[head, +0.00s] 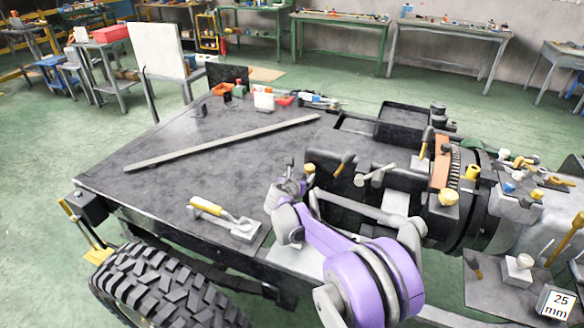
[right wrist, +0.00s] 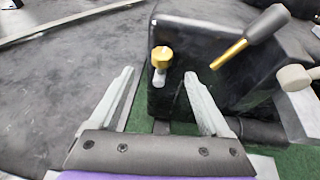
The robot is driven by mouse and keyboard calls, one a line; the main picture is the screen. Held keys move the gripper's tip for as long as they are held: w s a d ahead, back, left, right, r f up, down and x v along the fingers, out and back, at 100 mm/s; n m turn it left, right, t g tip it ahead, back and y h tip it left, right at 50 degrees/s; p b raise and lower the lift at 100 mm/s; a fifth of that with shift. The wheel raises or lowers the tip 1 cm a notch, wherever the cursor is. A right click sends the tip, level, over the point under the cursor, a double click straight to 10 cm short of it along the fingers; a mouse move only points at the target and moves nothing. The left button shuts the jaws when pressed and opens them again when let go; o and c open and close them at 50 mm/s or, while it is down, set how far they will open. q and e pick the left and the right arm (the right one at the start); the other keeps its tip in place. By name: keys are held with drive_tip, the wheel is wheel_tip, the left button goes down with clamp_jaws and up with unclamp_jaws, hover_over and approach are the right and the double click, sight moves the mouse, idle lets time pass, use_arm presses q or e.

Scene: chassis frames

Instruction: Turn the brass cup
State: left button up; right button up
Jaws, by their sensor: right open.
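The brass cup (right wrist: 161,57) is a small round gold-coloured cap on the side of a black block (right wrist: 185,95). In the head view the cup (head: 310,169) shows small at the block's left end. My right gripper (right wrist: 160,76) is open, and its two grey fingers point toward the cup. In the right wrist view the cup appears in the gap between the fingertips, slightly beyond them. I cannot tell whether either finger touches it. In the head view my right gripper (head: 293,180) is just left of the block, its fingers partly unclear. My left gripper is not in view.
A brass-shafted dark-handled tool (right wrist: 250,38) and a pale mallet-like knob (right wrist: 295,78) stick out right of the cup. A dark flat deck (head: 180,165) carries a long bar (head: 225,143) and a yellow-handled tool (head: 210,209). Machinery crowds the right; the deck's middle is mostly clear.

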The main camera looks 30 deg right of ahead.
sight(308, 168)
drive_tip(key=x, duration=1)
drive_tip(key=shift+s+d, duration=0.2)
drive_tip(key=shift+d, duration=0.1)
drive_tip(key=shift+c, duration=0.2)
clamp_jaws()
drive_tip(key=shift+a+m+g, duration=0.1)
drive_tip(key=shift+m+g, duration=0.2)
drive_tip(key=m+g+h, duration=0.1)
drive_tip(key=m+g+h+p, duration=0.1)
drive_tip(key=m, duration=0.1)
drive_tip(key=shift+w+a+g+h, duration=0.15)
drive_tip(key=shift+w+g+h, duration=0.15)
drive_tip(key=shift+g, duration=0.1)
drive_tip(key=shift+w+m+g+h+p, duration=0.1)
drive_tip(key=shift+m+g+h+p, duration=0.6)
drive_tip(key=shift+m+g, duration=0.65)
drive_tip(key=shift+g, duration=0.25)
